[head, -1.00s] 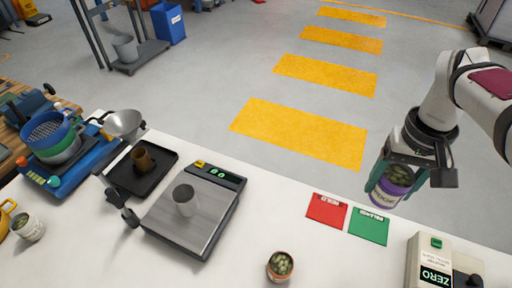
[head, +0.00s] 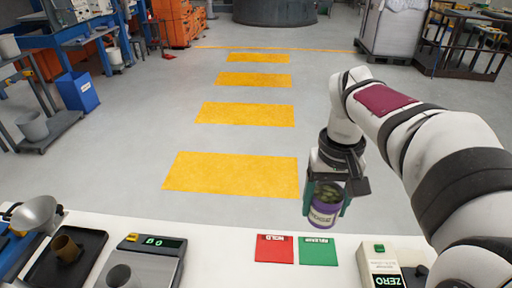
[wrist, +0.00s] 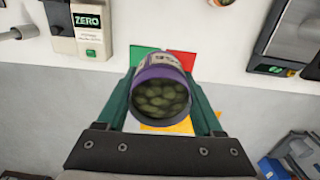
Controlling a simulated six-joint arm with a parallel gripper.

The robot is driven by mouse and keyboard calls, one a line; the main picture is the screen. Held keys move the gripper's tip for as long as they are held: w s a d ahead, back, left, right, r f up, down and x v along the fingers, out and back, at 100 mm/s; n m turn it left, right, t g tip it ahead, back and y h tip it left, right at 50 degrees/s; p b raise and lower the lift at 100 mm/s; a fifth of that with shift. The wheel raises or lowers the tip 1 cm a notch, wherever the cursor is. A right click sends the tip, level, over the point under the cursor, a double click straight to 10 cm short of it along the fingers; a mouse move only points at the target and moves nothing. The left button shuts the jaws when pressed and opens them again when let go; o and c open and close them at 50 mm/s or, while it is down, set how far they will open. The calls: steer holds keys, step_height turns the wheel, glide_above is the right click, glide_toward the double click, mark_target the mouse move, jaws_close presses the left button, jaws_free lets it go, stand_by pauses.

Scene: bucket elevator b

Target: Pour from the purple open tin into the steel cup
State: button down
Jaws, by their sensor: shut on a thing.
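The purple open tin (head: 323,215) has a pale label and green pellet-like pieces inside. My gripper (head: 327,196) is shut on it and holds it in the air just beyond the table's far edge, near the green and red cards. In the wrist view the tin (wrist: 160,92) sits between the two green fingers, its open mouth facing the camera and its contents inside. The steel cup (head: 119,277) stands on the scale at the lower left, partly cut off by the frame's bottom edge. The tin is well to the right of the cup.
The scale (head: 160,262) has a lit display. Left of it a black tray (head: 88,244) holds a brown cup (head: 66,248). A red card (head: 274,248), a green card (head: 318,251) and a ZERO box (head: 380,262) lie along the table's far edge. Open floor lies beyond.

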steer(key=w+a+f+n, duration=0.3)
steer(key=a, duration=0.4)
steer(key=w+a+f+n, duration=0.2)
steer(key=w+a+n, duration=0.1)
steer(key=a, duration=0.4)
steer(key=w+a+f+n, duration=0.3)
steer(key=w+a, duration=0.1)
steer(key=a, duration=0.4)
steer(key=s+a+f+n, duration=0.2)
steer(key=a+f+n, duration=0.1)
steer(key=a, duration=0.3)
steer(key=s+a+f+n, duration=0.2)
steer(key=a+f, duration=0.2)
steer(key=a, duration=0.3)
steer(key=s+a+f+n, duration=0.3)
steer(key=a+f, duration=0.1)
steer(key=a, duration=0.3)
steer(key=shift+s+a+f+n, duration=0.1)
steer(key=shift+a+f+n, duration=0.05)
steer(key=shift+f+n, duration=0.15)
steer(key=shift+s+a+f, duration=0.1)
steer(key=shift+a, duration=0.05)
steer(key=shift+s, duration=0.1)
steer(key=shift+s+r+t, duration=0.35)
steer(key=shift+s+t, duration=0.15)
steer(key=shift+t, duration=0.5)
